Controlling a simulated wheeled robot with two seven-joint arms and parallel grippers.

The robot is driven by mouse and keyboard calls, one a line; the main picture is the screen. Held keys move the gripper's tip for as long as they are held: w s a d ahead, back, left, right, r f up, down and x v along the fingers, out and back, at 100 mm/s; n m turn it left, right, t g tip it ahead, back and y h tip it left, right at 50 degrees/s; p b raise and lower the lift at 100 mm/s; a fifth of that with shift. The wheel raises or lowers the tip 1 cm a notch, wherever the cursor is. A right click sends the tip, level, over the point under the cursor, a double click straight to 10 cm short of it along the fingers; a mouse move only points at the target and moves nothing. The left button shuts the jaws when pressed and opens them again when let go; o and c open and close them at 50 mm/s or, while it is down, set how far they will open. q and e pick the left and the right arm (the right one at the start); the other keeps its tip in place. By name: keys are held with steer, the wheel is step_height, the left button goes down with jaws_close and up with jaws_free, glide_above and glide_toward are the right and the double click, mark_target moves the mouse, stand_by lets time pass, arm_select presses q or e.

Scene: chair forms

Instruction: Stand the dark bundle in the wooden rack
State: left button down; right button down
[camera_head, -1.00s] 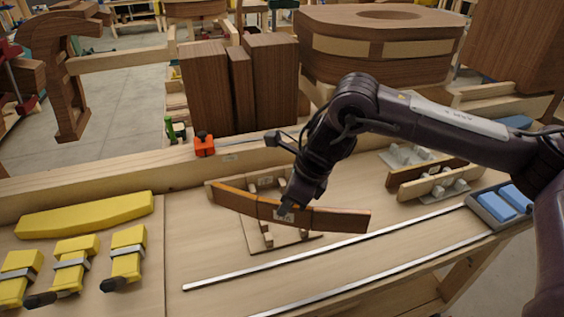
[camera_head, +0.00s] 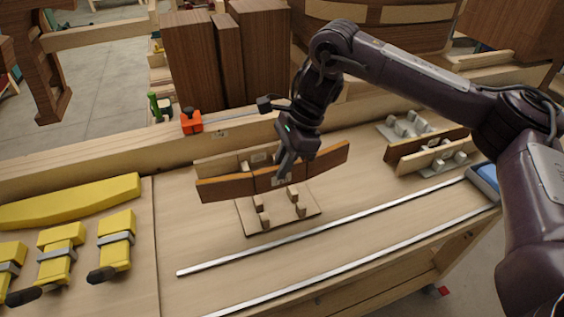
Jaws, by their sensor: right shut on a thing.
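The dark bundle (camera_head: 228,188) is a long, slightly curved brown strip with a small pale label near its middle. My right gripper (camera_head: 283,172) is shut on it near the middle and holds it level above the wooden rack (camera_head: 256,224). The rack is a flat wooden base with several short upright pegs, on the bench. A pale strip (camera_head: 222,164) stands behind the bundle, partly hidden by it. The bundle hides the rear part of the rack. My left gripper is not in view.
Two metal rails (camera_head: 330,228) run along the bench in front of the rack. Yellow clamps (camera_head: 116,240) and a yellow curved form (camera_head: 70,202) lie at left. Another rack with a dark and a pale strip (camera_head: 428,157) stands at right. An orange clamp (camera_head: 191,122) is behind.

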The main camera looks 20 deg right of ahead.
mark_target(277, 187)
step_height(277, 187, down, 4)
steer(key=b, duration=0.3)
steer(key=shift+r, duration=0.1)
steer(key=shift+f+b, duration=1.8)
steer(key=shift+f, duration=1.05)
steer(key=shift+s+f, duration=0.1)
steer(key=shift+f, duration=0.25)
steer(key=c, duration=1.3)
jaws_free()
steer(key=shift+c, duration=0.2)
steer(key=v, duration=0.7)
steer(key=shift+d+r, duration=0.15)
steer(key=shift+r, duration=0.25)
